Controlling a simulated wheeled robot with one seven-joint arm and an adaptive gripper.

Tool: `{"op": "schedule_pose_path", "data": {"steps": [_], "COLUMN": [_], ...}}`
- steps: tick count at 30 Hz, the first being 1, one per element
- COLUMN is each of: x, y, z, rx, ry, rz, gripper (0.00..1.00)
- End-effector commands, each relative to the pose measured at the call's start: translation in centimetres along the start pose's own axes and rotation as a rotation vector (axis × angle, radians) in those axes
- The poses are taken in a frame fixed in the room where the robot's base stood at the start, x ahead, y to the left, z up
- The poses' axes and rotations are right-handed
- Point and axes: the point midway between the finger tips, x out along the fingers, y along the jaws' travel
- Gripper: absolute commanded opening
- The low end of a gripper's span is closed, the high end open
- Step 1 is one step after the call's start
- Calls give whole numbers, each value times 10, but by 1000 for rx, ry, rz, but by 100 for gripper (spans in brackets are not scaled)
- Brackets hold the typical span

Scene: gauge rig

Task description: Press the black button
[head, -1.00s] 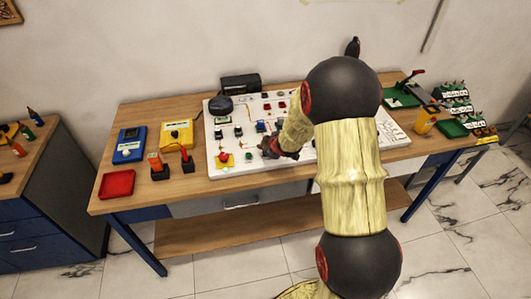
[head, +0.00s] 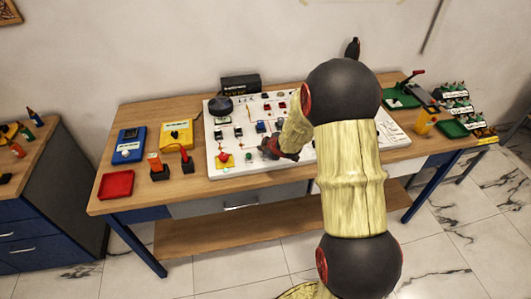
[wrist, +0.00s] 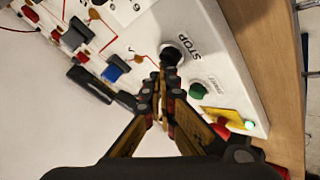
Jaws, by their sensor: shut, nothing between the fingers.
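The black button (wrist: 172,52) is a round dark knob beside the printed word STOP on the white panel (wrist: 212,50) in the wrist view. My gripper (wrist: 165,72) is shut and empty. Its fingertips appear right at the near edge of the black button and cover part of it; I cannot tell whether they touch. In the head view my gripper (head: 272,148) is low over the front of the panel, and the black button is hidden there behind the gripper and arm.
A green START button (wrist: 198,91) and a red button on a yellow plate (wrist: 222,124) lie beside the black button. Switches and a blue part (wrist: 115,69) are on the other side. A red tray (head: 117,184) and blue and yellow meters stand left on the wooden table.

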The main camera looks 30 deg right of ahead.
Motion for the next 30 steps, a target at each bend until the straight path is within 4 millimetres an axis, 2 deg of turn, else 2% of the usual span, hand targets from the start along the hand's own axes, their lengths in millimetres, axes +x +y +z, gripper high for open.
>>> {"op": "schedule_pose_path", "data": {"steps": [19, 30], "x": [2, -10], "y": [-2, 7], "z": [2, -6], "rx": [1, 1], "ry": [-1, -1], "rz": [-1, -1], "gripper": [0, 0]}}
